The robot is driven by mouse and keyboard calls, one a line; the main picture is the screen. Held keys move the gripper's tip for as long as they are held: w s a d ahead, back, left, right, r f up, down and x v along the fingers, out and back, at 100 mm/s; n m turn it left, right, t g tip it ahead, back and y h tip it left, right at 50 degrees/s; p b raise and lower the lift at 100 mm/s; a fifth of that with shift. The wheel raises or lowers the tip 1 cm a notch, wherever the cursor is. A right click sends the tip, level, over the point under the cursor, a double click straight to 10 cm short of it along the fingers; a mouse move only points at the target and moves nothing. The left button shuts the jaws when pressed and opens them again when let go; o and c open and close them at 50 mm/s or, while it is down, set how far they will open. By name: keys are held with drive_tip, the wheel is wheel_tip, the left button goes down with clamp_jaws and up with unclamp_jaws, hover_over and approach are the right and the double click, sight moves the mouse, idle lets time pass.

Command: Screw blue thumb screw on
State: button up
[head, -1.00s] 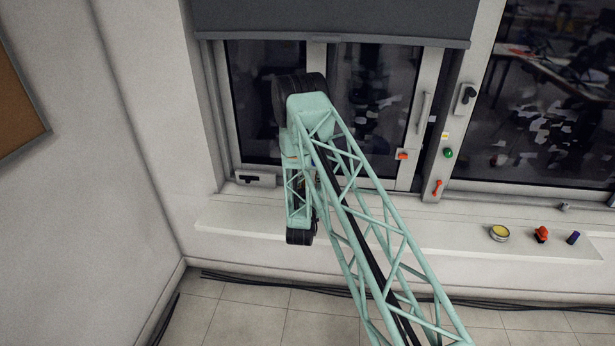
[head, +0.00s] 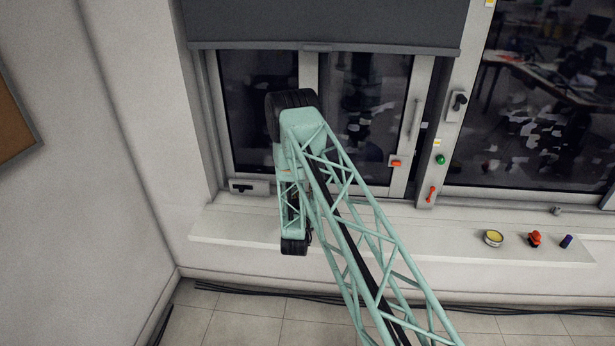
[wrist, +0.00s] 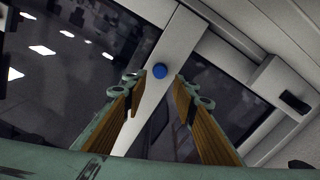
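The blue thumb screw (wrist: 160,70) shows in the wrist view as a small round blue head against the pale window post (wrist: 152,108). Whether it is threaded in cannot be told. My gripper (wrist: 158,82) is open, its two wooden-looking fingers wide apart, one on each side of the blue head in the picture. Neither finger visibly touches it, and the gap in depth is unclear. In the head view my mint lattice arm (head: 345,215) reaches to the left window, and it hides the gripper and the screw.
A yellow-topped round tin (head: 493,238), an orange-red object (head: 534,239) and a dark blue-purple cylinder (head: 566,241) stand on the right of the sill (head: 400,241). A grey blind (head: 330,25) hangs above. A red lever (head: 431,194) and green button (head: 440,160) sit on the frame.

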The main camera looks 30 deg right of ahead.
drive_tip(key=x, duration=0.7)
drive_tip(key=shift+w+p, duration=0.3)
drive_tip(key=shift+p, duration=0.05)
drive_tip(key=shift+d, duration=0.2)
drive_tip(key=c, duration=0.7)
drive_tip(key=n, duration=3.3)
drive_tip(key=shift+f, duration=0.1)
drive_tip(key=o, duration=0.7)
